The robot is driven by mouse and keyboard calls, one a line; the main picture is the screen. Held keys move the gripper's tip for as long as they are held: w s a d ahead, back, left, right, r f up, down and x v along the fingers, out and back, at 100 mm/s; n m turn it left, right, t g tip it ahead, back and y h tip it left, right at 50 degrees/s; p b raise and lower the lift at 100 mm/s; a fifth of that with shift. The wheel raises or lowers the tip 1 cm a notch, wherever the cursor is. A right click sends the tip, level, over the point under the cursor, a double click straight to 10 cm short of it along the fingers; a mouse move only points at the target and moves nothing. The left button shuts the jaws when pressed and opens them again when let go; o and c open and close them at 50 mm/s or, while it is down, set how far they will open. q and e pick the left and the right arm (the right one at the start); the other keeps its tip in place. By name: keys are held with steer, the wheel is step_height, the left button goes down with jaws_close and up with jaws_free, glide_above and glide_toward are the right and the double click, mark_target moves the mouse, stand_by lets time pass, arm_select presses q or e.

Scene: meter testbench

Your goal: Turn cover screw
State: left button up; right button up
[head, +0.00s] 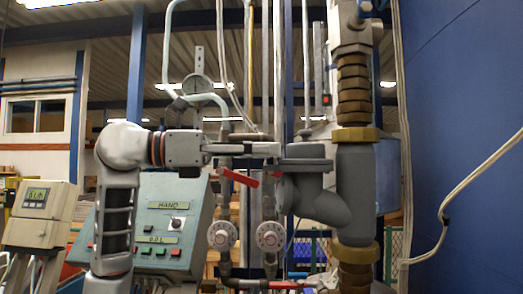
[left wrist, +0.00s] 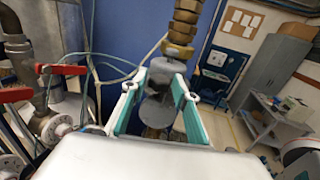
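The grey meter body (head: 355,185) hangs on the vertical pipe in the head view, with a round grey cover part (head: 306,151) on its left branch. In the left wrist view, the grey body (left wrist: 164,68) shows beyond the fingers, and a round grey disc (left wrist: 157,114) shows between them. A separate screw on the cover is too small to make out. My left gripper (head: 278,150) comes in level from the left, its fingertips close to the cover's left side. In the left wrist view its teal fingers (left wrist: 158,80) are apart, on either side of the cover; contact is unclear.
Red-handled valves (head: 240,178) and round dials (head: 222,236) stand below my left gripper. A green control panel (head: 172,222) is behind my left arm. Brass fittings (head: 354,85) are above the meter. A blue wall (head: 465,120) closes the right side.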

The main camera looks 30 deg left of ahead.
arm_select(q)
steer(key=c, duration=0.5)
steer(key=shift+y, duration=0.3)
steer(key=shift+s+d+r+n+t+y+p, duration=0.1)
steer(key=shift+n+t+y+p, duration=0.2)
steer(key=shift+n+t+y, duration=0.45)
steer(key=shift+d+n+t+y+p, duration=0.1)
steer(key=shift+n+t+y+p, duration=0.3)
steer(key=shift+n+t+y, duration=0.4)
steer(key=shift+y, duration=0.25)
steer(key=o, duration=1.1)
